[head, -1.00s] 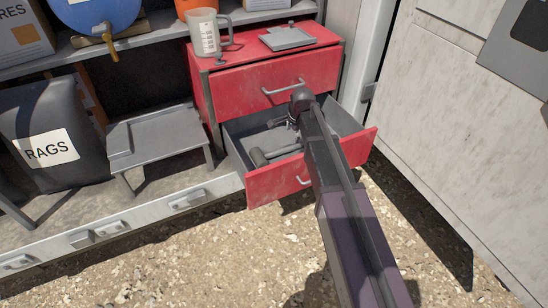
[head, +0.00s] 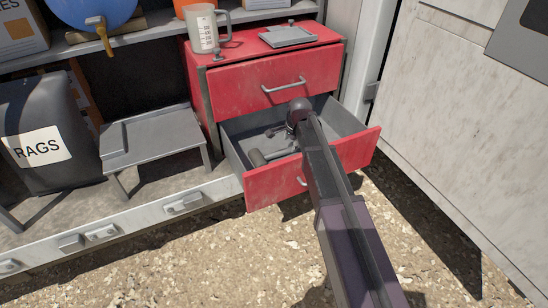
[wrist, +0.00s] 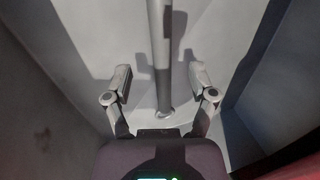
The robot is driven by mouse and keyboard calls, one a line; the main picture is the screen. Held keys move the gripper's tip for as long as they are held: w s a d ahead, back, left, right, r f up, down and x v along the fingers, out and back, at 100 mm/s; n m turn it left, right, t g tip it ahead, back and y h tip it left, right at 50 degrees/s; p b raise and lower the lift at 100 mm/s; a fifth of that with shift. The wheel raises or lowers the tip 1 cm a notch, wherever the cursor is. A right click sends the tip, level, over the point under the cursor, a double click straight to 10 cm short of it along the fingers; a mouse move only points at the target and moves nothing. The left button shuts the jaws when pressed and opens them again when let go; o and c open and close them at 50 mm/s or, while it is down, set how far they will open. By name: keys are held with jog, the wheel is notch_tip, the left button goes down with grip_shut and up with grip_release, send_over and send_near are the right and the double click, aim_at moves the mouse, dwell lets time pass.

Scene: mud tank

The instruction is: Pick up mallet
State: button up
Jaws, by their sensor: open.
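The mallet (head: 257,157) lies in the open lower drawer of the red cabinet, its grey cylindrical head near the front left and its handle running right until my arm hides it. In the wrist view, a grey rod that looks like the mallet's handle (wrist: 161,50) runs between the fingers of my gripper (wrist: 159,76). The fingers are open, one on each side of the rod, with a gap on both sides. In the head view my gripper is mostly hidden behind my arm, inside the drawer.
The red drawer front (head: 265,185) and grey drawer walls (head: 345,122) surround the gripper. The closed upper drawer (head: 255,88) is just behind. A grey step stool (head: 150,140) and a rags bag (head: 45,120) stand left. A pale panel (head: 450,140) stands right.

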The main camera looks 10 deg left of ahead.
aim_at(287, 150)
jog(key=shift+a+f, duration=0.1)
jog(key=shift+b+x, duration=2.5)
jog(key=shift+b, duration=0.05)
jog(key=shift+a, duration=0.15)
grip_shut()
